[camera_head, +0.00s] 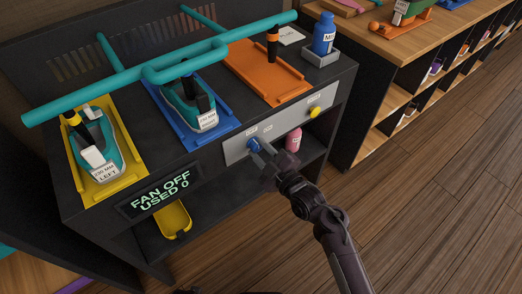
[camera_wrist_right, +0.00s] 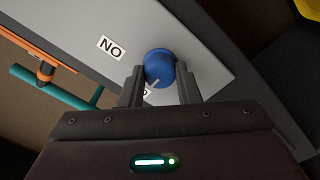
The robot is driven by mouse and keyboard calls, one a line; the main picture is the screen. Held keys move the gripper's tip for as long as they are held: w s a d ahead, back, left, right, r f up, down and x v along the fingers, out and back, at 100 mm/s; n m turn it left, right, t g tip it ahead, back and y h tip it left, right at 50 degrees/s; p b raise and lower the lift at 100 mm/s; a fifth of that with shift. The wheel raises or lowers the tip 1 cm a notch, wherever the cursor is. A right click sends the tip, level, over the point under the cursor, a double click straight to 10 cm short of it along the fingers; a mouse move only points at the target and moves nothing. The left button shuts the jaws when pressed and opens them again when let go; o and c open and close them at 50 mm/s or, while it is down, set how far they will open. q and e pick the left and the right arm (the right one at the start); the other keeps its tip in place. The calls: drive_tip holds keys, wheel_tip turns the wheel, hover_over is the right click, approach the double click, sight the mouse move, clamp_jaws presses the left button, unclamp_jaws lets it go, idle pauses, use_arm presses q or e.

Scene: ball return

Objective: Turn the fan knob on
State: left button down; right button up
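The blue fan knob (camera_head: 253,145) is on the left part of the grey panel on the bench front. In the right wrist view the knob (camera_wrist_right: 160,64) has a pale pointer mark towards its lower left. My right gripper (camera_head: 262,150) has one finger on each side of the knob; it also shows in the right wrist view (camera_wrist_right: 160,80). The knob fills the gap between the fingertips, which look shut on it. The display (camera_head: 160,193) reads "FAN OFF USED 0".
A yellow knob (camera_head: 314,112) is on the right of the panel. A pink bottle (camera_head: 293,139) stands on the shelf below. Teal pipes (camera_head: 80,105) cross above yellow, blue and orange trays. A wooden-topped shelf unit (camera_head: 440,42) stands at right; the floor in front is clear.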

drive_tip(key=c, duration=0.3)
use_arm(q)
drive_tip(key=shift+r, duration=0.1)
use_arm(e)
drive_tip(key=shift+c, duration=0.2)
drive_tip(key=m+p, duration=0.5)
drive_tip(key=m, duration=0.4)
drive_tip(key=shift+r, duration=0.1)
drive_tip(key=shift+m+p, duration=0.3)
drive_tip(key=shift+m, duration=0.2)
use_arm(q)
drive_tip(key=s+a+p, duration=0.1)
drive_tip(key=s+a, duration=0.1)
drive_tip(key=s, duration=0.9)
drive_tip(key=shift+r+g, duration=0.25)
drive_tip(key=shift+g, duration=0.05)
use_arm(e)
drive_tip(key=shift+m, duration=1.9)
drive_tip(key=o, duration=1)
